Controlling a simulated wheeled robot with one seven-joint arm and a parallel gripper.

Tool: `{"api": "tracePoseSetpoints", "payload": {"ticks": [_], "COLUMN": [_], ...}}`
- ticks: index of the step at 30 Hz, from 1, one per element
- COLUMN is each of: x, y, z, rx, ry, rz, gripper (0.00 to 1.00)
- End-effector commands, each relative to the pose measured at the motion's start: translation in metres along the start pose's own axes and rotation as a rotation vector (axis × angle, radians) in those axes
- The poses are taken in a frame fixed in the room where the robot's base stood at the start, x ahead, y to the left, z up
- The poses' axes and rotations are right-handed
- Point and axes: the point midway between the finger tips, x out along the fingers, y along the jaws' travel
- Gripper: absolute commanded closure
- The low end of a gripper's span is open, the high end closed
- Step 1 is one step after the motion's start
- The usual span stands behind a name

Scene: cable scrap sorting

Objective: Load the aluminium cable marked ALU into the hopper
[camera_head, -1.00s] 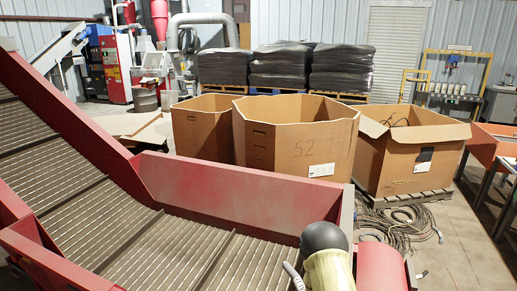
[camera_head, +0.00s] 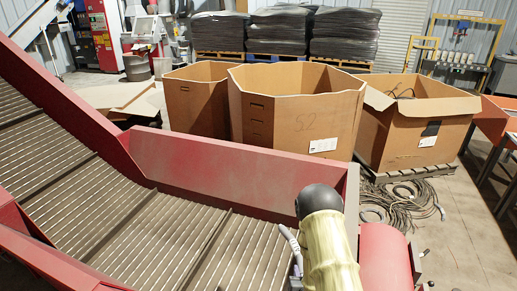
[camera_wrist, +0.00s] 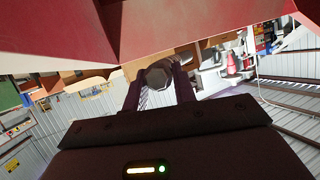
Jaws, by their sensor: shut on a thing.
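The red-walled hopper (camera_head: 235,165), with its ribbed belt floor, fills the left and front of the head view. A red wall (camera_wrist: 200,25) also crosses the top of the wrist view. My gripper (camera_wrist: 158,88) shows in the wrist view, its two dark fingers closed around a cable piece (camera_wrist: 158,73) with a round, greyish end face. No ALU marking is readable on it. In the head view, my pale-sleeved arm with a black cap stands at the hopper's right end. The gripper is not clearly visible there, and I cannot tell its height over the belt.
Large cardboard boxes (camera_head: 295,100) stand behind the hopper. The right box (camera_head: 415,135) has open flaps and dark cable inside. Loose cable coils (camera_head: 405,200) lie on the floor beside its pallet. An orange table (camera_head: 492,125) is at the far right. Concrete floor is clear at lower right.

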Motion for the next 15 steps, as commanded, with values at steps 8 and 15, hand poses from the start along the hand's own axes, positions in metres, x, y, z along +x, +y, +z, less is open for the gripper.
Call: {"api": "tracePoseSetpoints", "payload": {"ticks": [8,15], "x": [0.0,0.0045], "y": [0.0083,0.006], "z": [-0.0015,-0.004], "rx": [0.006,0.002], "ry": [0.003,0.004], "rz": [0.015,0.003], "gripper": [1.0,1.0]}}
